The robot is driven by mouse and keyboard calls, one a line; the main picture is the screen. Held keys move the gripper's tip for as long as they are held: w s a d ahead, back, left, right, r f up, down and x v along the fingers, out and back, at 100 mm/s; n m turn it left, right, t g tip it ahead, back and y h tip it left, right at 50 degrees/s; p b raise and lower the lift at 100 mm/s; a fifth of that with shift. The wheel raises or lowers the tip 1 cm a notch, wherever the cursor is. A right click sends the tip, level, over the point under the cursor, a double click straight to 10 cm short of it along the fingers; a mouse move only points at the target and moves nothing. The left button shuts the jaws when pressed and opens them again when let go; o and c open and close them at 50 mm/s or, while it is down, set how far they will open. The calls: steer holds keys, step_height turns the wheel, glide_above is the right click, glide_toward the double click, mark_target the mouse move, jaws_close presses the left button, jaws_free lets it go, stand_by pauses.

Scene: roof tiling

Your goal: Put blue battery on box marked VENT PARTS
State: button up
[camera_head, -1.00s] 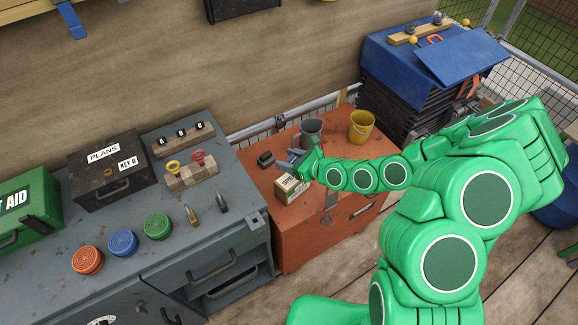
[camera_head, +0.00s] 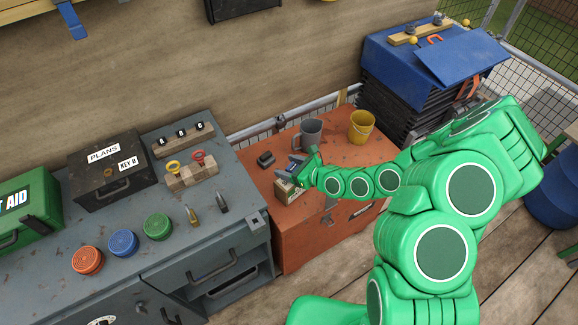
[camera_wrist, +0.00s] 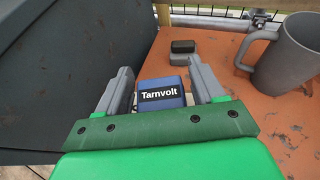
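The blue battery (camera_wrist: 162,92), labelled "Tarnvolt", sits between the fingers of my gripper (camera_wrist: 162,85) in the wrist view. The fingers stand apart on both sides of it, with narrow gaps that look open. In the head view my gripper (camera_head: 292,170) is low over the left part of the orange chest's top, and the battery cannot be made out clearly there. A small cream box (camera_head: 286,192) is just below my gripper, partly covered by it. Its lettering is too small to read, so I cannot tell if it is marked VENT PARTS.
A grey mug (camera_head: 310,132) stands behind my gripper, and a yellow bucket (camera_head: 361,127) is farther right. A small dark block (camera_head: 266,159) lies to the left. The orange chest (camera_head: 352,157) adjoins a grey workbench (camera_head: 190,240).

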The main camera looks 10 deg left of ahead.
mark_target(295, 169)
steer(key=shift+o, duration=0.6)
steer(key=shift+r, duration=0.1)
steer(key=shift+v, duration=3.75)
